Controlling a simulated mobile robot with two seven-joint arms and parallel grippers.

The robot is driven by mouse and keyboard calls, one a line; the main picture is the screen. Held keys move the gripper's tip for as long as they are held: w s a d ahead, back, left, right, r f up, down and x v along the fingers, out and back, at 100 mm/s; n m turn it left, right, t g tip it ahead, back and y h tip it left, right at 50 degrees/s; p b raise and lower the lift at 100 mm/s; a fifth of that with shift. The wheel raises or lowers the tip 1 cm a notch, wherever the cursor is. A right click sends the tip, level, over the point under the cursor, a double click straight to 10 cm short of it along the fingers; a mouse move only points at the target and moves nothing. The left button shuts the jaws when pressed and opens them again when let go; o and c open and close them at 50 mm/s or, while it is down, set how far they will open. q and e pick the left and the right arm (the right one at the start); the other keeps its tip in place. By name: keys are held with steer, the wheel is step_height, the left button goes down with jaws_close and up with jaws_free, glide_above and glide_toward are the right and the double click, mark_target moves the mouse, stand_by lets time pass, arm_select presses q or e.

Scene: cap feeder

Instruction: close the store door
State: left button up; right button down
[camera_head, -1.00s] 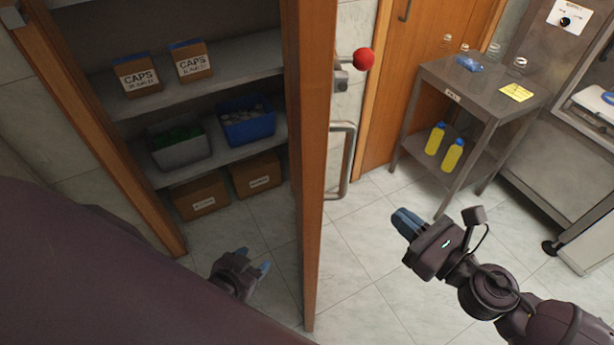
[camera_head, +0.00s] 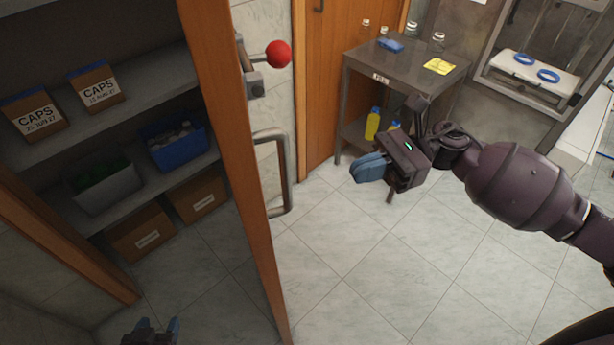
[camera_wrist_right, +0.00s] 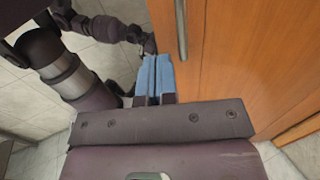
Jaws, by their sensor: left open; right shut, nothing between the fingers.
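The wooden store door (camera_head: 226,135) stands open in the head view, seen nearly edge-on. On its right side are a metal bar handle (camera_head: 284,174) and a red ball knob (camera_head: 278,54) on a metal latch. My right gripper (camera_head: 366,168) is shut and empty, to the right of the handle and apart from it. The right wrist view shows its blue fingers (camera_wrist_right: 155,74) beside an orange door face with a vertical bar handle (camera_wrist_right: 181,30). My left gripper (camera_head: 155,328) is open and empty at the bottom, on the shelf side of the door, partly cut off.
The store's shelf (camera_head: 150,85) holds caps boxes (camera_head: 96,86), a grey bin (camera_head: 104,190) and a blue bin (camera_head: 178,148). A metal table (camera_head: 385,70) with jars stands at the back. The tiled floor (camera_head: 340,265) right of the door is clear.

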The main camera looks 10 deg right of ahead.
mark_target(283, 194)
steer(key=p+x, duration=0.3)
steer(key=x, duration=1)
steer(key=shift+a, duration=0.25)
arm_select(q)
steer(key=r, duration=0.4)
steer(key=shift+w, duration=0.2)
steer(key=shift+w+r, duration=0.1)
steer(key=shift+w, duration=0.1)
arm_select(e)
steer(key=shift+s+a, duration=0.1)
steer(key=shift+a, duration=0.1)
